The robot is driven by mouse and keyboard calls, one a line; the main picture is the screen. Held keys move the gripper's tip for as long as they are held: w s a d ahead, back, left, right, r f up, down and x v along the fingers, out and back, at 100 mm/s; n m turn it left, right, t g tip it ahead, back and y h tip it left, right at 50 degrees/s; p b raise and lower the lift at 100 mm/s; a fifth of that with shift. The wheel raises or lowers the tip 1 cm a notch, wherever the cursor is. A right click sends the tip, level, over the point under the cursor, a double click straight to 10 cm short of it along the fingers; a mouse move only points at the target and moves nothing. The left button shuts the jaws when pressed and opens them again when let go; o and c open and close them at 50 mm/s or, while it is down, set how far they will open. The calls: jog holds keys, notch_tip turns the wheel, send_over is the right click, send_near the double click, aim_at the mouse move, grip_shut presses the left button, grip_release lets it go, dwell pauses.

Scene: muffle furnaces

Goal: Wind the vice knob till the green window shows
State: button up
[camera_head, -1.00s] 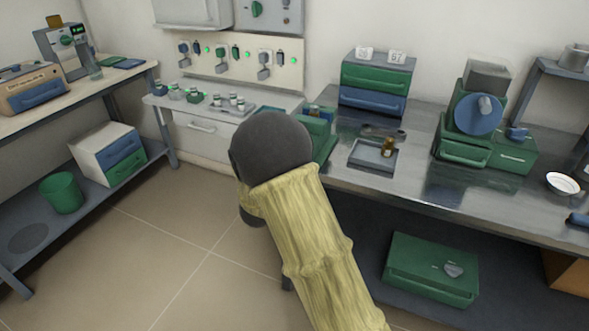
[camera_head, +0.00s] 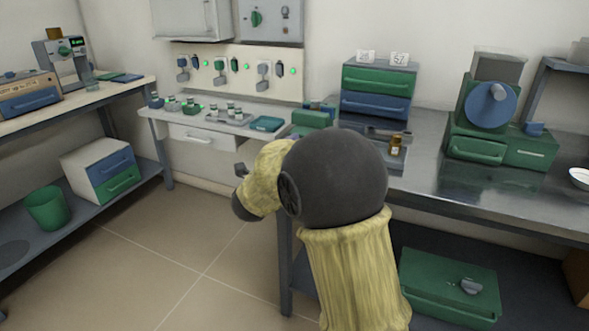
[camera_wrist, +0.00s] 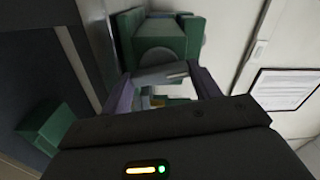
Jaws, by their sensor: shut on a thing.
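In the wrist view, the two fingers of my gripper (camera_wrist: 162,88) reach up on either side of a short grey bar (camera_wrist: 160,74), which looks like the vice knob's handle. The gripper is shut on it. Just beyond stands a green block-shaped body (camera_wrist: 165,38), which appears to be the vice. In the head view, a green body (camera_head: 312,118) at the left end of the steel bench may be the same vice, partly hidden by my arm. My gripper cannot be made out clearly there. I cannot make out a green window on the vice.
The steel bench (camera_head: 440,190) carries a blue-and-green drawer unit (camera_head: 378,78), a small brown bottle (camera_head: 396,145) and a green machine with a blue disc (camera_head: 490,105). A white table (camera_head: 205,135) with small jars stands left. Open floor (camera_head: 170,240) lies at front left.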

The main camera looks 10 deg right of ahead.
jog(key=shift+f+m+b, duration=0.15)
jog(key=shift+m+b, duration=2.55)
jog(key=shift+b, duration=0.55)
jog(key=shift+f+m+b, duration=0.1)
jog(key=shift+m+b, duration=2.6)
jog(key=shift+b, duration=0.55)
jog(key=o, duration=0.7)
jog(key=shift+r, duration=0.1)
jog(key=shift+s+a, duration=0.1)
